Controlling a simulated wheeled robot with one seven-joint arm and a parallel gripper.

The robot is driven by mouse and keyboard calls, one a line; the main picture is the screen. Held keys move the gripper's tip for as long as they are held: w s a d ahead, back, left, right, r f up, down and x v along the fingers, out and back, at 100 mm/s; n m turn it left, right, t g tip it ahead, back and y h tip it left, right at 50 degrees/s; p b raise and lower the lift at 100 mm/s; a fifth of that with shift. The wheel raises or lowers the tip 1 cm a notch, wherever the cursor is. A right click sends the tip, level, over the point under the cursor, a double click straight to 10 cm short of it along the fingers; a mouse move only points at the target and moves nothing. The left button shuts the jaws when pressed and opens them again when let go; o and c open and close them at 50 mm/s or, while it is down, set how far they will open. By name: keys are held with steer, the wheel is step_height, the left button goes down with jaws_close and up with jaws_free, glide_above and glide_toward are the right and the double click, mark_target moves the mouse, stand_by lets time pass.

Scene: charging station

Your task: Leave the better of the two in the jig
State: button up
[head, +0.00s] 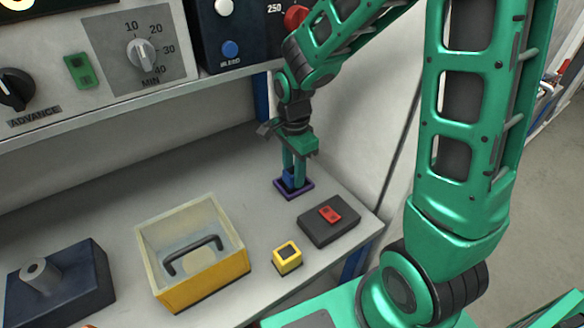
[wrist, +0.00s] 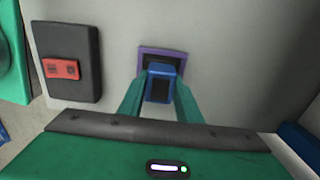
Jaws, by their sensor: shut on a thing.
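My gripper (head: 294,178) points straight down at the back right of the bench, its green fingers shut on a small blue block (head: 288,179). The wrist view shows the blue block (wrist: 164,70), with a dark face, between the fingertips (wrist: 160,84). A purple square frame (head: 281,187) with a dark middle, perhaps the jig, lies at the fingertips; the wrist view also shows it (wrist: 148,52). The block overlaps the frame; I cannot tell if it sits inside or just above. A small yellow block (head: 295,262) with a dark square top stands nearer the front.
A dark box with a red switch (head: 330,214) lies just in front of the frame; it is left in the wrist view (wrist: 61,69). A yellow box (head: 208,285) with a dark handle and a dark blue block with a grey post (head: 75,290) stand left. Control panels hang above.

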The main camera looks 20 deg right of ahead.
steer(key=shift+f, duration=0.1)
steer(key=o, duration=1.2)
steer(key=shift+c, duration=0.2)
step_height(320, 180, up, 11)
steer(key=shift+f, duration=0.15)
